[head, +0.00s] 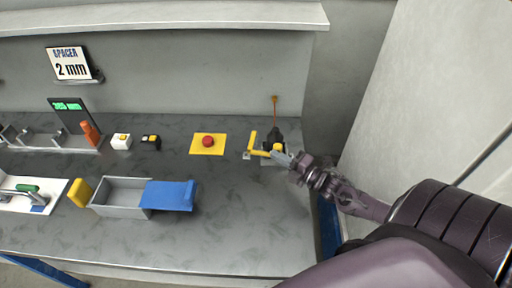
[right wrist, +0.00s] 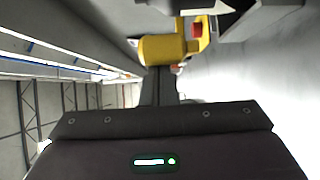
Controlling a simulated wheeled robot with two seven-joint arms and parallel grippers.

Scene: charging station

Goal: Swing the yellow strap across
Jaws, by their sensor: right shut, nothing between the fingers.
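The yellow strap (head: 252,140) is at the right end of the bench, beside a small black device with a thin orange stem (head: 275,108). One yellow part stands up and another yellow part runs level toward my gripper. My right gripper (head: 285,158) is shut and empty, with its tip close against the right end of the yellow part. In the right wrist view a yellow part (right wrist: 163,49) lies just beyond the dark fingers (right wrist: 160,75). I cannot tell whether they touch. My left gripper is not in view.
A red button on a yellow plate (head: 208,142) sits left of the strap. A grey tray with a blue lid (head: 168,195) and a yellow end block (head: 80,192) stands nearer the front. A shelf (head: 180,17) hangs above. The bench front right is clear.

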